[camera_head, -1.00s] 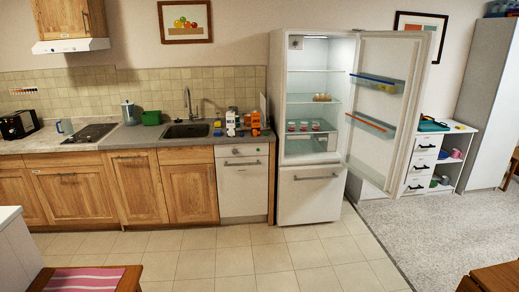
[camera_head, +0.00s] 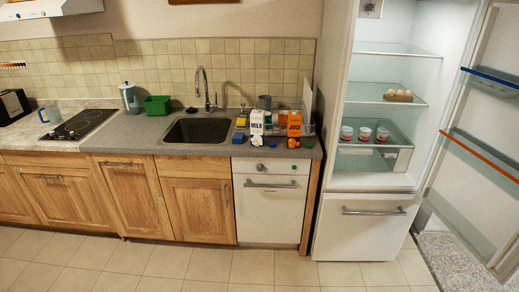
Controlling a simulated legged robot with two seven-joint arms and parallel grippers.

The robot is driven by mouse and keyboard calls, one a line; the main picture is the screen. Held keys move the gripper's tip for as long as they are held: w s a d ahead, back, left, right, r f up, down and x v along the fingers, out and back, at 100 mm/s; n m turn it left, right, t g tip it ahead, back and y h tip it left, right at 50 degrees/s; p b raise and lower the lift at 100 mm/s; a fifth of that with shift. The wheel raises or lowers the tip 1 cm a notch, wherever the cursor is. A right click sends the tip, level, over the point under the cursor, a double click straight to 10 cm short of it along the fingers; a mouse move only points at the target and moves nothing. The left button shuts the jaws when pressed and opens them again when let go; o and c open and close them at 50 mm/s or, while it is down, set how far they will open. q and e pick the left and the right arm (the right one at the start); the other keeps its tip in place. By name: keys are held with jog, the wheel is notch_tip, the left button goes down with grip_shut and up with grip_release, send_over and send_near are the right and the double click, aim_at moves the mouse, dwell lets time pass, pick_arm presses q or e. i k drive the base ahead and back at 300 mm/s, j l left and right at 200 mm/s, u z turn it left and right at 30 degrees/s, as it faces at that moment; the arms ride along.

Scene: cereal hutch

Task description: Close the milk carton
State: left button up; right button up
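The milk carton (camera_head: 257,124), white with the word MILK and an orange band, stands upright on the grey counter right of the sink. Small blue and green items lie at its foot, too small to tell whether one is its cap. I cannot make out whether its opening is covered. Neither of my grippers is in view.
An orange juice carton (camera_head: 292,124) stands just right of the milk. The sink (camera_head: 197,130) is to the left, with a tall faucet (camera_head: 207,90). The fridge (camera_head: 372,120) stands open on the right, its door (camera_head: 478,125) swung outward. The tiled floor (camera_head: 200,264) in front of the cabinets is clear.

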aim_at(257, 116)
jog(key=i+j+z, duration=0.1)
jog(key=i+z, duration=0.35)
jog(key=i, duration=1.9)
